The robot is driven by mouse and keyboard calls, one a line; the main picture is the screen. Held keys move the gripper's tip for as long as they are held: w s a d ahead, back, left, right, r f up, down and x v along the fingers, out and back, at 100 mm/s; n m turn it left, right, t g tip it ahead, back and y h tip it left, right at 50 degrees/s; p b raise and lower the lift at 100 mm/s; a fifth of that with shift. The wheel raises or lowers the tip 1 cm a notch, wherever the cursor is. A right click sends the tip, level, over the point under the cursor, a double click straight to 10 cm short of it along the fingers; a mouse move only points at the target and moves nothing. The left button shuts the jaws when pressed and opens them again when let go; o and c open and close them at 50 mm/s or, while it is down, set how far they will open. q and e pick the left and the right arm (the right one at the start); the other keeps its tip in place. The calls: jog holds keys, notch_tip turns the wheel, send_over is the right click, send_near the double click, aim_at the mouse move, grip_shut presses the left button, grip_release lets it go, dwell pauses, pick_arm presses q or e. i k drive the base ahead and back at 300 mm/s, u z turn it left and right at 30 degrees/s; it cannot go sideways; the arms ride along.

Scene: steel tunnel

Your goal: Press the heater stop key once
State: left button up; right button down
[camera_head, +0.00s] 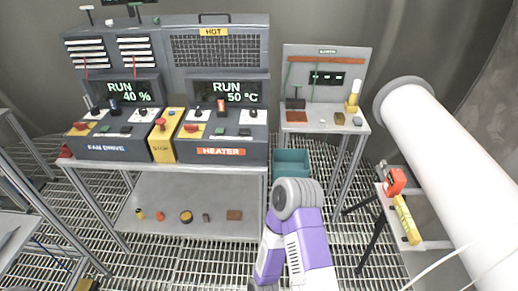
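The heater console (222,149) has an orange HEATER label, and its display (227,92) reads RUN 50 °C. On its sloped panel are a red key (191,128), a green key (219,131) and a dark key (244,132). No lettering on these keys is legible, so I cannot tell which is marked stop. One purple and white arm of mine rises at the bottom centre, in front of the bench's right end and apart from the panel. Neither gripper's fingers show.
Left of the heater stands a yellow STOP post (163,140) with a red button (160,122). Farther left is the fan drive console (105,147), reading RUN 40 %. A teal bin (291,161) and side bench (323,121) stand right. A large white pipe (450,170) fills the far right.

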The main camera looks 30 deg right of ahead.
aim_at(242, 132)
jog(key=k, duration=0.65)
jog(key=z, duration=0.6)
jog(key=i, duration=1.35)
jog(key=u, duration=0.45)
